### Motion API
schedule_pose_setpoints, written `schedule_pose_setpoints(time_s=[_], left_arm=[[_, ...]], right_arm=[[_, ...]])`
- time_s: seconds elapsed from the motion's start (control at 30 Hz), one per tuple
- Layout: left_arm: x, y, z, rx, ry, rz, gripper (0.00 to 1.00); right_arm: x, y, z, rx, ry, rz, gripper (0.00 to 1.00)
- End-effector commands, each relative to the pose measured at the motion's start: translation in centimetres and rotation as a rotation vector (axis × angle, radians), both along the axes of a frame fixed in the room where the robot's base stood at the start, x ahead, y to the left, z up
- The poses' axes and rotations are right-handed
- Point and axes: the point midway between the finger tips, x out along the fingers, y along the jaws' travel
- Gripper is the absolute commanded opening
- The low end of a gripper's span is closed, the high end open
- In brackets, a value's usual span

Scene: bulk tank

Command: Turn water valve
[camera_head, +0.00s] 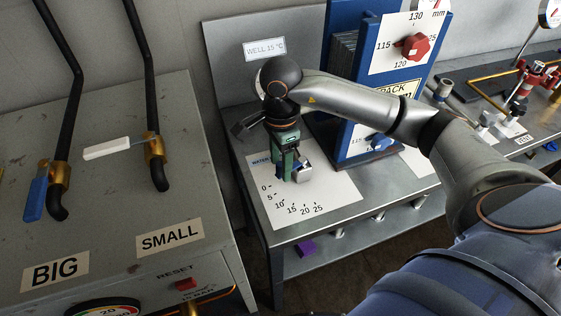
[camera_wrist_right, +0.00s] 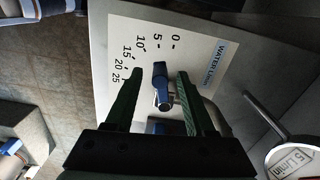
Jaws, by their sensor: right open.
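The water valve has a blue handle (camera_wrist_right: 161,85) that shows between my right gripper's fingers in the right wrist view. In the head view the blue handle (camera_head: 298,164) is partly hidden by the gripper. The valve stands on a white scale sheet (camera_head: 333,190) marked from 0 to 25. My right gripper (camera_head: 291,172) points down over the valve. In the right wrist view the right gripper (camera_wrist_right: 158,88) is open, with one green finger on each side of the handle and visible gaps. I cannot tell whether a finger touches it. My left gripper is out of view.
A blue frame (camera_head: 350,85) with a red knob (camera_head: 416,46) stands just behind the valve. A grey cabinet (camera_head: 100,200) with BIG and SMALL labels stands left. A round L/min gauge (camera_wrist_right: 293,158) is near the valve in the wrist view.

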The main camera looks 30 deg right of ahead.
Motion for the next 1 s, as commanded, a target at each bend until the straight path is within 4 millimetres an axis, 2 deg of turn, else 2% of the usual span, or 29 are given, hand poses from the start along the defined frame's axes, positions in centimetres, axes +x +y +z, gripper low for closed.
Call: schedule_pose_setpoints(time_s=[0.13,0.37,0.83,0.87,1.0], left_arm=[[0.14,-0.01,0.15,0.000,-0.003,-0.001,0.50],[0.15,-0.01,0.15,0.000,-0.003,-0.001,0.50],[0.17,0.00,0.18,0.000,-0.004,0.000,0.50],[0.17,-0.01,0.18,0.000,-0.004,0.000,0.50],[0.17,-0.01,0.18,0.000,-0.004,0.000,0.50]], right_arm=[[-0.01,0.00,-0.69,0.000,0.000,0.001,0.55],[-0.01,0.02,-0.75,0.000,-0.001,0.001,0.55],[0.00,0.03,-0.70,0.000,-0.001,0.001,0.03],[0.00,0.03,-0.69,0.000,-0.001,0.001,0.00],[0.00,0.03,-0.69,0.000,-0.001,0.001,0.00]])
